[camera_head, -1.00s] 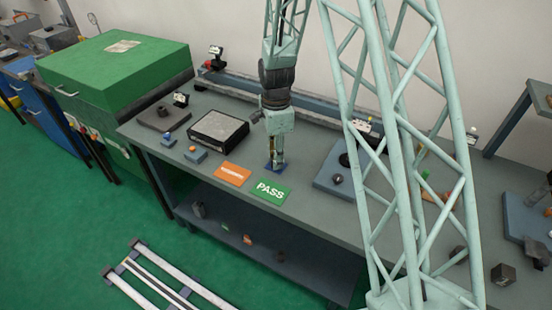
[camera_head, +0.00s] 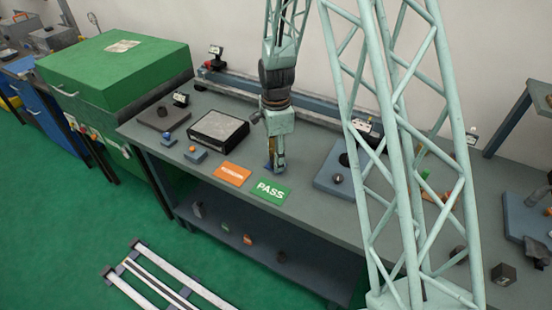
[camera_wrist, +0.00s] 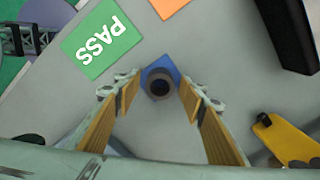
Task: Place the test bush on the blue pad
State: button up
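The test bush (camera_wrist: 161,95) is a small dark brown-grey ring with a dark bore. In the wrist view it stands upright on the blue pad (camera_wrist: 151,72), whose corners show around it. My gripper (camera_wrist: 160,82) is open, with its two yellow-padded fingers on either side of the bush and a visible gap to each. In the head view my gripper (camera_head: 276,167) points down at the bench behind the PASS card. Only a sliver of the blue pad (camera_head: 267,167) shows there, and the bush is hidden behind my gripper.
The green PASS card (camera_head: 271,190) and an orange card (camera_head: 231,174) lie flat close by. A blue-grey plate with a dark knob (camera_head: 338,179) is to the right. The bench around the pad is clear.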

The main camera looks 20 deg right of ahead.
jog(key=shift+r, duration=0.15)
notch_tip(320, 180, up, 12)
jog(key=p, duration=0.1)
dwell(0.7)
jog(key=shift+r, duration=0.1)
dwell(0.7)
